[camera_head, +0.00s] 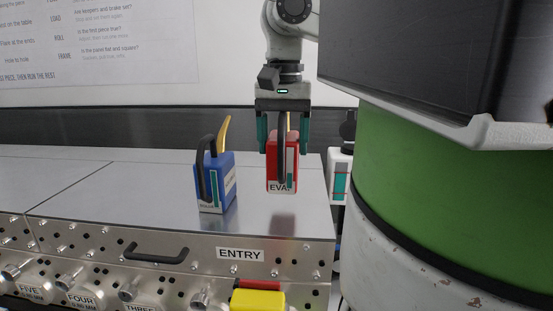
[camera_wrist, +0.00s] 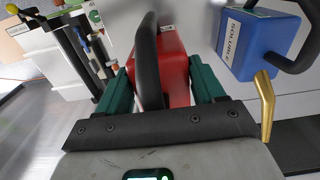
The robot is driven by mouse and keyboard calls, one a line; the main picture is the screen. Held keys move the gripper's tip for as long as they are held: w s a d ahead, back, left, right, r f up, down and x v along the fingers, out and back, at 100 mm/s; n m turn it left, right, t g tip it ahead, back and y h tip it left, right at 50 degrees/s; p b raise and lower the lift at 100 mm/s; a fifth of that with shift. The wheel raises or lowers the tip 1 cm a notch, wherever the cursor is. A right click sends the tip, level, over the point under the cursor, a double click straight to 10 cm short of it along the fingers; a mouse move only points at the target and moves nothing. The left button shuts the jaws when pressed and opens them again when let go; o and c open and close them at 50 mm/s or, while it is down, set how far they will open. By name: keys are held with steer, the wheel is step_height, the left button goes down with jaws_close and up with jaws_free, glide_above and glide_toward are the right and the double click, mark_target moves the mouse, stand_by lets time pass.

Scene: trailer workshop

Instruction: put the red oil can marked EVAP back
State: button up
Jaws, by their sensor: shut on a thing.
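The red oil can marked EVAP (camera_head: 274,178) is upright in the head view, near the right end of the metal bench top. My gripper (camera_head: 284,145) comes down on it from above, with its green fingers on either side, shut on the can. In the wrist view my gripper (camera_wrist: 163,85) has the red can (camera_wrist: 176,72) between its green fingers, and the can's dark handle lies across them. I cannot tell for sure whether the can's base touches the bench. The can's far side is hidden.
A blue can (camera_head: 221,190) marked SOLUBLE, with a black handle and yellow spout, stands just left; it also shows in the wrist view (camera_wrist: 262,42). The bench front has an ENTRY label (camera_head: 240,254) and a black handle. A green drum (camera_head: 430,190) stands close on the right.

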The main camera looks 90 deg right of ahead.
mark_target(277, 163)
steer(key=shift+w+f, duration=0.35)
steer(key=shift+f, duration=0.05)
steer(key=shift+w+f+p, duration=0.15)
steer(key=shift+f+p, duration=0.1)
steer(key=shift+f, duration=0.65)
steer(key=shift+w+f+p, duration=0.1)
steer(key=shift+f+p, duration=0.15)
steer(key=shift+f, duration=0.65)
steer(key=shift+f, duration=0.2)
steer(key=o, duration=1.5)
step_height(277, 163, up, 12)
steer(key=shift+r+b, duration=0.2)
steer(key=shift+b, duration=0.45)
